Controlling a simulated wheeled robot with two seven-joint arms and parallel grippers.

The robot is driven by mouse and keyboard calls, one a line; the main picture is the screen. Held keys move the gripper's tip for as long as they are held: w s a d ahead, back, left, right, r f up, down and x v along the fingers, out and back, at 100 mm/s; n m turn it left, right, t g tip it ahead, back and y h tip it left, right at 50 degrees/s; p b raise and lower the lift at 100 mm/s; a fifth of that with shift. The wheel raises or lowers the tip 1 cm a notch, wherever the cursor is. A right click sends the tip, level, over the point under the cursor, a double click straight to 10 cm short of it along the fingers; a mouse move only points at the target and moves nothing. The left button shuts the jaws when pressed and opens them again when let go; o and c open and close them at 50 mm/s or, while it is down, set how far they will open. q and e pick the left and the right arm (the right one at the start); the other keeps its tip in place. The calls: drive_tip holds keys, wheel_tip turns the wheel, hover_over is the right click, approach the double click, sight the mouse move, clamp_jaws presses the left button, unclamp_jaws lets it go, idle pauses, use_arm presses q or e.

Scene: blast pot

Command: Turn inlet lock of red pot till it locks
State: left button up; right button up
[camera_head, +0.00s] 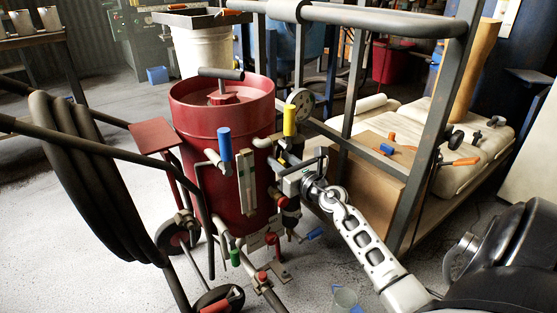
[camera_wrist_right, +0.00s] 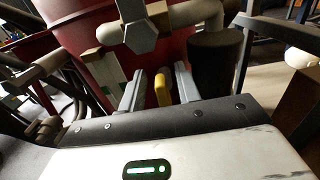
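The red pot (camera_head: 238,190) stands upright left of centre, with pipes, valves and coloured handles on its front. A black T-handle (camera_head: 220,74) sits on its red top. A blue handle (camera_head: 224,143) and a yellow handle (camera_head: 290,118) stand up from its pipework; which part is the inlet lock I cannot tell. My right gripper (camera_head: 287,176) is at the fittings on the pot's right side. In the right wrist view its fingers (camera_wrist_right: 158,90) are apart, with a yellow piece (camera_wrist_right: 163,88) showing between them; contact is unclear. My left gripper is out of view.
A dark metal frame with a padded bar (camera_head: 385,20) rises behind and right of the pot. Thick black hoses (camera_head: 85,175) hang at left. A shelf with pale sacks (camera_head: 470,160) is at right.

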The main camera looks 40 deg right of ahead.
drive_tip(key=shift+w+d, duration=0.1)
drive_tip(key=shift+w, duration=0.8)
drive_tip(key=shift+c, duration=0.3)
clamp_jaws()
